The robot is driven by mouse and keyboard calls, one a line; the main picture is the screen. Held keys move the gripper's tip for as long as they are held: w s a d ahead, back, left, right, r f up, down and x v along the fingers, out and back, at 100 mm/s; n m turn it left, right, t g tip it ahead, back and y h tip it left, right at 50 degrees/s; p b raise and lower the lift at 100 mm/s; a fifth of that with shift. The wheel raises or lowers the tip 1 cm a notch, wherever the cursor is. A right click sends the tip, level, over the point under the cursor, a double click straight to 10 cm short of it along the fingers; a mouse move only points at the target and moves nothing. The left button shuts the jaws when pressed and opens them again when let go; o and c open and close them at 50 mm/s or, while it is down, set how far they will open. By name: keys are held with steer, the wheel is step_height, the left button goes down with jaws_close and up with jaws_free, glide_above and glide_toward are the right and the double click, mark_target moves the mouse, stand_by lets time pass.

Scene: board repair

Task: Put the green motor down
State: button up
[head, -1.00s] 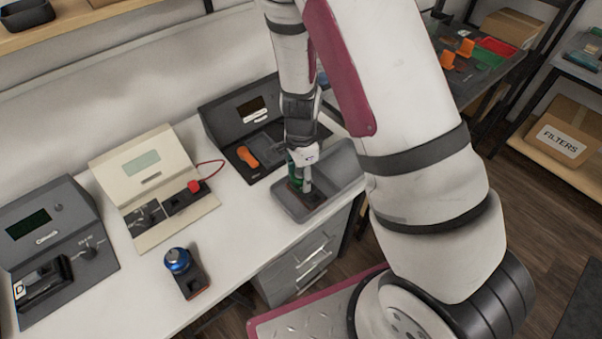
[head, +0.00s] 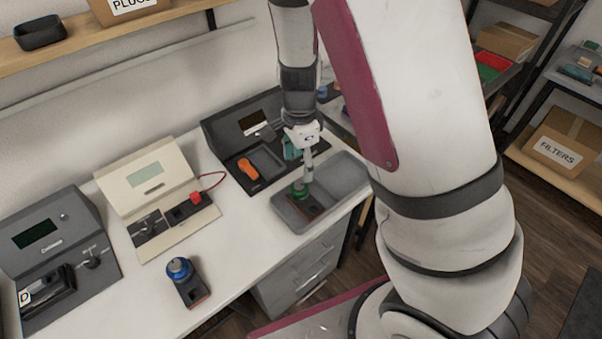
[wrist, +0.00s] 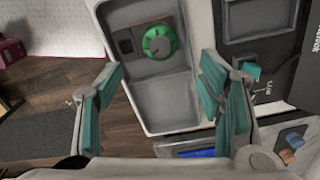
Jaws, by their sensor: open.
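The green motor (head: 299,190) stands in the grey tray (head: 347,187) on the white bench, seated on a small dark base with a reddish edge. In the wrist view the green motor (wrist: 159,42) shows from above as a green ring with a grey centre, near the far end of the tray (wrist: 165,100). My gripper (head: 300,165) is above the tray over the motor. In the wrist view its teal-padded fingers (wrist: 160,85) are wide apart with nothing between them, clear of the motor.
A dark test unit (head: 232,133) with an orange part (head: 248,168) stands behind the tray. A cream unit (head: 150,170) and another dark unit (head: 50,235) stand to the left. A blue-topped motor (head: 179,268) stands near the bench's front edge. Bare bench lies between.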

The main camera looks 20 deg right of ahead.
steer(key=s+a+r+n+t+y, duration=0.1)
steer(key=s+r+n, duration=0.35)
steer(key=r, duration=0.55)
steer(key=s+a+r+n+t+y, duration=0.1)
steer(key=s+r+n, duration=0.35)
steer(key=r, duration=0.45)
steer(key=s+d+r+n+t+h, duration=0.1)
steer(key=s+r+n, duration=0.2)
steer(key=s+n, duration=0.1)
steer(key=s+d+r+n+t+h, duration=0.1)
steer(key=s+r+n, duration=0.3)
steer(key=s, duration=0.3)
steer(key=shift+s+d+t, duration=0.2)
steer(key=shift+d+t, duration=0.1)
steer(key=shift+d, duration=0.1)
